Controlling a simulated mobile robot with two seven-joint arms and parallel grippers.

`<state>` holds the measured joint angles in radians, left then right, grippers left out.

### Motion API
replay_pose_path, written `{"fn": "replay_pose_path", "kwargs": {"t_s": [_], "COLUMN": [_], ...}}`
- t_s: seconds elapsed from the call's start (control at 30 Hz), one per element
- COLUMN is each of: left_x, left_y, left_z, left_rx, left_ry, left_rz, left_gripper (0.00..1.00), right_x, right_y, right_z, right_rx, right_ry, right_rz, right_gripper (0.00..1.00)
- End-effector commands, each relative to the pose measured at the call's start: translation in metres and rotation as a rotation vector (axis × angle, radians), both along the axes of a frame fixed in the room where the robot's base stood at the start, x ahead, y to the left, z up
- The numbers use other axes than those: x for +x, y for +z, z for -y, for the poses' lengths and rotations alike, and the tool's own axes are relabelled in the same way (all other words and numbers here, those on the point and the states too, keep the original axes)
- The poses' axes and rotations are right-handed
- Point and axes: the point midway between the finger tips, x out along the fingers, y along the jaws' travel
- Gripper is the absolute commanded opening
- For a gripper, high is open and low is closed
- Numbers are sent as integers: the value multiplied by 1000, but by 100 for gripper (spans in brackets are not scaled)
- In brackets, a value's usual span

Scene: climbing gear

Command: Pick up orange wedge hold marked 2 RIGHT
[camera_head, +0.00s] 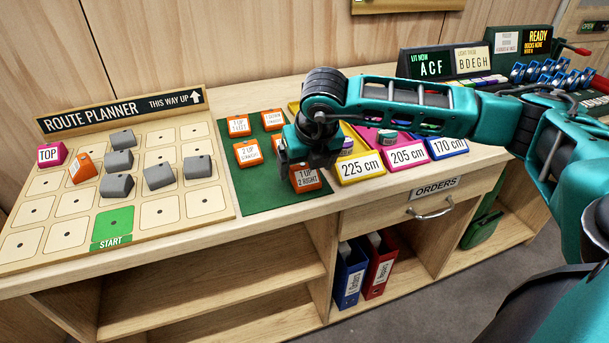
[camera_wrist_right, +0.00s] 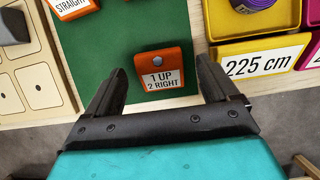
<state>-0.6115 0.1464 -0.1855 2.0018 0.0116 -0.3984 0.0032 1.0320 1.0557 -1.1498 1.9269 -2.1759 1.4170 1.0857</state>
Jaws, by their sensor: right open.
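The orange wedge hold marked "1 UP 2 RIGHT" (camera_head: 306,181) lies on the green mat (camera_head: 262,196), near the mat's front right corner. In the right wrist view the same hold (camera_wrist_right: 164,72) lies ahead of and between the two fingers. My right gripper (camera_head: 295,172) is over the hold in the head view, partly covering it. In the wrist view the right gripper (camera_wrist_right: 165,90) is open and empty, one dark finger on each side of the hold with gaps. My left gripper is not in view.
Other orange holds, such as "2 UP STRAIGHT" (camera_head: 248,153), lie on the mat. A yellow tray marked 225 cm (camera_head: 361,169) stands close on the right. The route planner board (camera_head: 72,233) with grey blocks is on the left. The table's front edge is near.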

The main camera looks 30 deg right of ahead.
Motion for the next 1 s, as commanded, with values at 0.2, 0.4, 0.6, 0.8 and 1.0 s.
{"fn": "replay_pose_path", "kwargs": {"t_s": [0.2,0.4,0.6,0.8,1.0], "left_x": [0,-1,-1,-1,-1], "left_y": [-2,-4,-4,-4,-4], "left_z": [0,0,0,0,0], "left_rx": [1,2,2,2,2], "left_ry": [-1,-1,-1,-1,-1], "left_rz": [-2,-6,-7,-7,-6], "left_gripper": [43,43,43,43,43], "right_x": [8,9,9,9,9], "right_y": [-21,-22,-21,-21,-21], "right_z": [3,3,2,2,3], "right_rx": [1,1,1,1,1], "right_ry": [-1,0,0,-1,-1], "right_rz": [-1,0,0,0,0], "right_gripper": [87,87,70,51,32]}}
